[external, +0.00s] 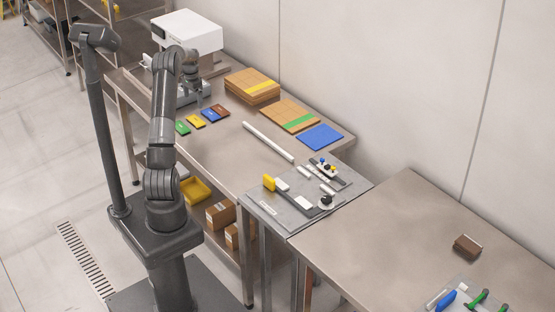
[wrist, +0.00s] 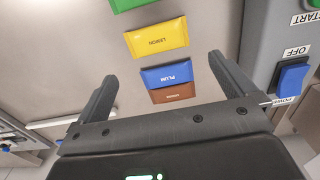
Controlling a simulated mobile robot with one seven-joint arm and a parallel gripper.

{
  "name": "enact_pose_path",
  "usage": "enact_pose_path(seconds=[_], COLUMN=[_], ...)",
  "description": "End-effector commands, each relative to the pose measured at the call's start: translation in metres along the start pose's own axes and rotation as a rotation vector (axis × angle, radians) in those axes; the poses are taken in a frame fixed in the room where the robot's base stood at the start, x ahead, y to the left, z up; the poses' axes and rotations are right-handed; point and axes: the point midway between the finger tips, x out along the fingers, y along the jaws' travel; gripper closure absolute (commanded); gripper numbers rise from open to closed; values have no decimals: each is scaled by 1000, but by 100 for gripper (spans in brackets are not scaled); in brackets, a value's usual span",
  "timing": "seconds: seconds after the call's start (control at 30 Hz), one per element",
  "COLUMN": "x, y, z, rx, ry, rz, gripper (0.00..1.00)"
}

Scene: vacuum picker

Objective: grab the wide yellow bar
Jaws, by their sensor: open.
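The yellow bar (wrist: 156,39), labelled LEMON, lies flat in a row of bars on the metal table. It also shows in the external view (external: 196,121), between the green and blue bars. My gripper (wrist: 162,70) is open and empty, its fingers apart. In the wrist view the blue PLUM bar (wrist: 170,74) shows between the fingers, and the yellow bar lies just above it in the picture. In the external view my gripper (external: 199,93) hangs above the table, behind the row of bars.
A green bar (wrist: 130,4) and a brown bar (wrist: 173,93) lie at the ends of the row. A grey box with a blue OFF button (wrist: 291,77) stands close on the right. Wooden stacks (external: 251,87) and a white rod (external: 268,141) lie elsewhere on the table.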

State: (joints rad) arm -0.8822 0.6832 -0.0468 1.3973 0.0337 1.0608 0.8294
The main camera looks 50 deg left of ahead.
Motion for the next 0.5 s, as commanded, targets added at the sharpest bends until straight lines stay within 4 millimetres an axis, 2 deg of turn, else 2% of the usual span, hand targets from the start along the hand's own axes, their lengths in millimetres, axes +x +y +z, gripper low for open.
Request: enact_pose_path(seconds=[0.2, 0.5], x=[36, 62], y=[1, 3], z=[1, 5], rx=[0, 0], ry=[-3, -3], rz=[3, 3], gripper=[0, 0])
